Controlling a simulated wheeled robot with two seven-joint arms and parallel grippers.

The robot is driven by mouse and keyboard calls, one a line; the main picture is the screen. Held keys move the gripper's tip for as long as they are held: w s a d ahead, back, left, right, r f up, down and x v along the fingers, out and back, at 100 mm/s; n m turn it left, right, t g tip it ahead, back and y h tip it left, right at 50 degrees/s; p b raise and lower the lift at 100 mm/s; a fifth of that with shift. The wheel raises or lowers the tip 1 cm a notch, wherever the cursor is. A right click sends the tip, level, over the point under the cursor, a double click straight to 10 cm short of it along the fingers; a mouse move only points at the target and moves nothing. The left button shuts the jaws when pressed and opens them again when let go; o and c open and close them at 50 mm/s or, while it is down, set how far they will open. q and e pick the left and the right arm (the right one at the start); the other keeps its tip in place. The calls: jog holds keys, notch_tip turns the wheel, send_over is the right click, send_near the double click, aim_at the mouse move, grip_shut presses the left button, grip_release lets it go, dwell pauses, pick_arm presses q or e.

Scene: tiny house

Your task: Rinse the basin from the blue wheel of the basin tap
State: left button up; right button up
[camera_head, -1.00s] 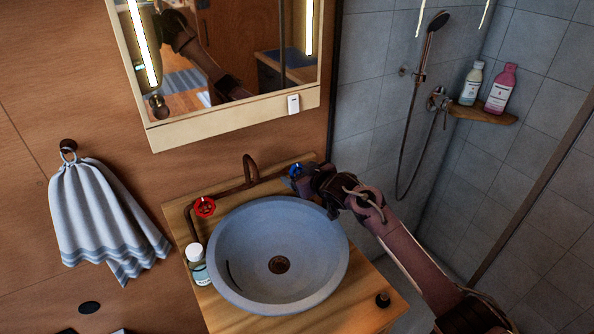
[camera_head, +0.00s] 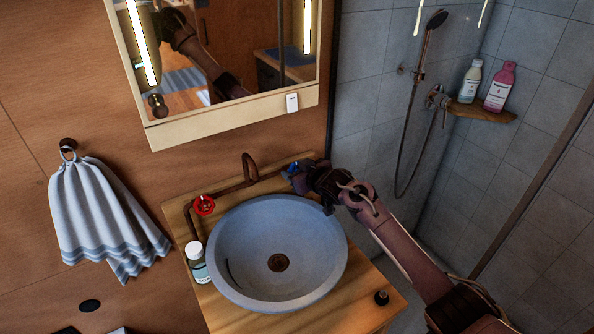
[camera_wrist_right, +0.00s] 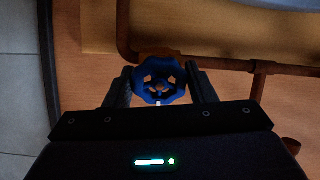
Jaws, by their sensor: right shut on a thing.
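The blue wheel (camera_wrist_right: 160,80) of the basin tap sits between the two fingers of my right gripper (camera_wrist_right: 160,88) in the right wrist view, and the gripper is shut on it. In the head view only a bit of the blue wheel (camera_head: 293,168) shows beside my right gripper (camera_head: 300,176). The copper tap (camera_head: 249,168) stands behind the round grey basin (camera_head: 235,275). The red wheel (camera_head: 204,205) is at the left end of its pipe. No water shows at the spout or in the basin. My left gripper is not in view.
A small bottle with a white cap (camera_head: 196,262) stands left of the basin on the wooden counter (camera_head: 235,320). A mirror cabinet (camera_head: 240,118) hangs above. A striped towel (camera_head: 100,215) hangs at left. Two bottles stand on a corner shelf (camera_head: 483,111) in the shower.

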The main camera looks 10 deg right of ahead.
jog(key=shift+f+n+b, duration=0.1)
jog(key=shift+n+b, duration=0.3)
jog(key=shift+n, duration=0.2)
jog(key=n+b, duration=0.3)
jog(key=n, duration=0.2)
jog(key=shift+f, duration=0.1)
jog(key=n+b, duration=0.2)
jog(key=n, duration=0.1)
jog(key=shift+g, duration=0.4)
jog(key=shift+n+b, duration=0.75)
jog(key=shift+n, duration=0.75)
jog(key=o, duration=1)
jog(key=shift+c, duration=0.2)
